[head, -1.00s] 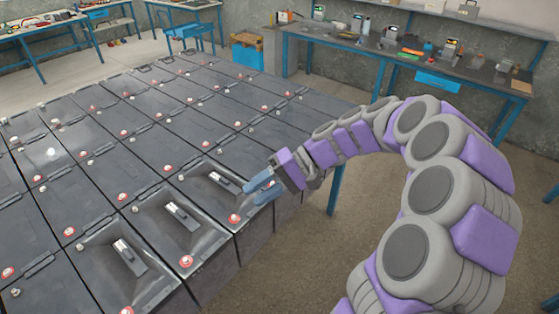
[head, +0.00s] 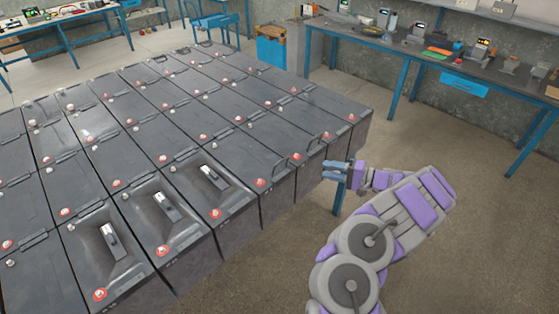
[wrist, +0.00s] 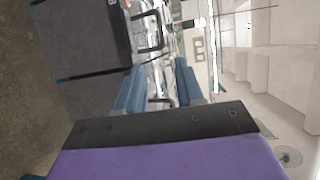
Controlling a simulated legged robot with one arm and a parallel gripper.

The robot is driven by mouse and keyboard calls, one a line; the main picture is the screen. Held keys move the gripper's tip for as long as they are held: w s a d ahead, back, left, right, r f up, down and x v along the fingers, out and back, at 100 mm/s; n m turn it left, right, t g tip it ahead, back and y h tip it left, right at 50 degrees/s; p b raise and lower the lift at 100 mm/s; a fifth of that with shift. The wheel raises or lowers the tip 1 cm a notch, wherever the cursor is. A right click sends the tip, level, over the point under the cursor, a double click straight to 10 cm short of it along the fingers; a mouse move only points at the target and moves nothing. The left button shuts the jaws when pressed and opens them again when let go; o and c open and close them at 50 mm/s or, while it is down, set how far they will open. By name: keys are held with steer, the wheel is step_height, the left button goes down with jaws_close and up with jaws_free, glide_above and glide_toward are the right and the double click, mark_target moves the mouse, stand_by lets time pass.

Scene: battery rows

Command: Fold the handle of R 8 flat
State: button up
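My gripper (head: 335,171) has blue fingers and hangs just off the right end of the battery block, apart from it. In the wrist view its fingers (wrist: 158,85) are spread with nothing held between them. A dark loop handle (head: 282,164) stands raised on a near-row battery (head: 262,160), left of my gripper. The wrist view shows a black loop handle (wrist: 148,18) beside a dark battery side (wrist: 85,35), and part of another dark loop (wrist: 158,100) between the fingers. I cannot read any label, so I cannot tell which battery is R 8.
Three near-row batteries have open recesses with metal parts, such as this one (head: 160,215). Many other handles look flat. A blue-legged workbench (head: 400,60) with tools stands at the back right. The floor (head: 460,200) to the right is clear.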

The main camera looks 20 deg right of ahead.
glide_toward(282, 162)
steer(key=x, duration=0.3)
steer(key=b+x, duration=0.1)
steer(key=x, duration=0.6)
steer(key=shift+w+d+f+b, duration=0.2)
steer(key=shift+d+f+b, duration=0.05)
steer(key=shift+d+b, duration=0.1)
steer(key=shift+w+a, duration=0.2)
steer(key=shift+a, duration=0.3)
steer(key=shift+d, duration=0.3)
steer(key=shift+c, duration=0.4)
steer(key=shift+d, duration=0.3)
steer(key=shift+c, duration=1.4)
steer(key=shift+a, duration=0.3)
jaws_close()
